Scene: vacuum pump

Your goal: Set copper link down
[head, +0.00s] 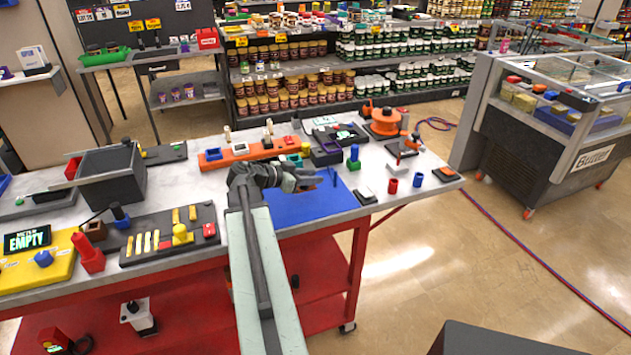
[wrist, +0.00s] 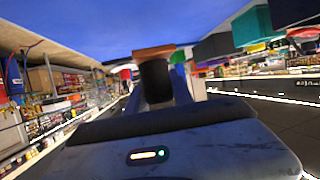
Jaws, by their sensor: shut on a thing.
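My gripper (head: 308,181) is over the blue mat (head: 318,207) on the workbench. In the wrist view my gripper (wrist: 158,90) is shut on the copper link (wrist: 154,51), which shows as a short copper-brown bar crossing above a dark block between the fingers. The blue mat (wrist: 120,20) fills the top of the wrist view, close beyond the link. In the head view only a small orange-brown bit of the link shows under the fingers; most is hidden. Whether the link touches the mat I cannot tell.
An orange rail of parts (head: 238,154) lies behind the mat. A red cylinder (head: 393,186) is right of the mat. The mat's front part is bare.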

